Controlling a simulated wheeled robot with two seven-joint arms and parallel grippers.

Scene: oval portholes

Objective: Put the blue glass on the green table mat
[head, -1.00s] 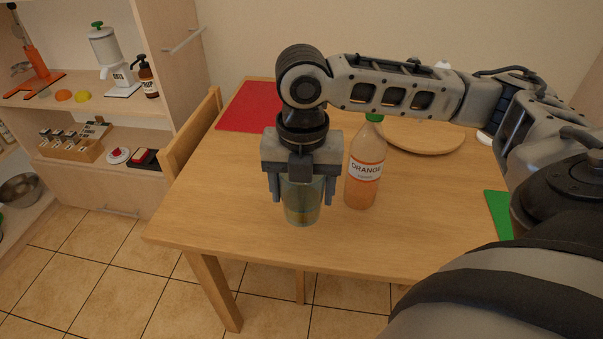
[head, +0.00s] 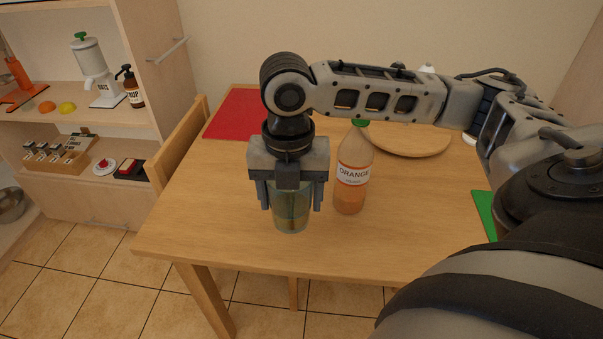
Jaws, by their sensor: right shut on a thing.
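The blue glass (head: 291,217) is see-through with a bluish tint, upright over the front left part of the wooden table. My right gripper (head: 292,205) points down from above and is shut on it, one finger on each side. The gripper's body hides the glass's rim. I cannot tell whether the glass's base touches the table. The green table mat (head: 483,210) shows only as a strip at the table's right side; my right arm covers the rest. My left gripper is not in view.
An orange juice bottle (head: 351,190) stands close to the right of the glass. Behind are a round wooden board (head: 408,143) and a red mat (head: 235,115). A chair (head: 180,143) is at the table's left. The table between bottle and green mat (head: 425,215) is clear.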

